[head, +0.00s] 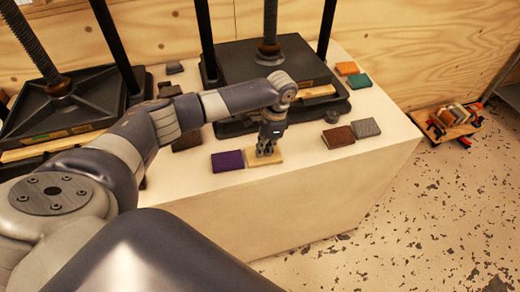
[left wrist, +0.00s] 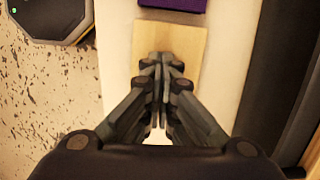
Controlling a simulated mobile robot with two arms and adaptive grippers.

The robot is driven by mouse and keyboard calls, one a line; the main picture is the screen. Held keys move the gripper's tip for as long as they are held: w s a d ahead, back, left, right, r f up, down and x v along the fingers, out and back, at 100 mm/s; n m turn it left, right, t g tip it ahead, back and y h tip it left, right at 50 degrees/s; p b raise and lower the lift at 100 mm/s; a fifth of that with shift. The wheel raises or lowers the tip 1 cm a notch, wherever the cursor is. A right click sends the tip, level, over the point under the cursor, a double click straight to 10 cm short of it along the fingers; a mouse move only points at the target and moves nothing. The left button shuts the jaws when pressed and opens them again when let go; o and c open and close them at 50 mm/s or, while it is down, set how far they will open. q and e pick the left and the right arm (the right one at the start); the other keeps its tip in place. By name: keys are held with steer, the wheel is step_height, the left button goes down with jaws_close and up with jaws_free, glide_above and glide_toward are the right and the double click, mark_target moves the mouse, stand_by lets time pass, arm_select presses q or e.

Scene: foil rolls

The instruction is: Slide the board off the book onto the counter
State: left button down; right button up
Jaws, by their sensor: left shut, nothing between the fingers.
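A small pale wooden board (head: 279,158) lies near the front edge of the counter (head: 310,185), just right of a purple book (head: 227,162). The board also shows in the left wrist view (left wrist: 195,45), with the purple book (left wrist: 180,4) at the top edge. My left gripper (head: 266,152) points down at the board, its fingers shut and empty. Its fingertips (left wrist: 163,62) cover the middle of the board; I cannot tell whether they touch it. Whether anything lies under the board is hidden. My right gripper is not in view.
A black press (head: 265,62) stands behind the board, another (head: 65,105) at the left. A brown book (head: 338,137) and a grey one (head: 366,128) lie to the right. Orange (head: 347,68) and teal (head: 360,80) books lie farther back. The counter's front right corner is clear.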

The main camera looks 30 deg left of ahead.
arm_select(q)
steer(key=shift+s+d+f, duration=0.1)
steer(key=shift+d+f, duration=0.05)
steer(key=shift+f, duration=0.1)
steer(key=shift+r+p, duration=0.65)
steer(key=shift+p, duration=0.3)
steer(key=shift+w, duration=0.35)
steer(key=shift+s+r+p, duration=0.1)
steer(key=shift+p, duration=0.4)
steer(key=w+d+b, duration=0.6)
steer(key=w+d, duration=0.1)
steer(key=shift+w+d+f, duration=0.1)
steer(key=shift+w+f, duration=0.1)
steer(key=shift+w, duration=0.1)
steer(key=shift+w+d+r, duration=0.15)
steer(key=shift+w+d, duration=0.35)
steer(key=shift+w, duration=0.1)
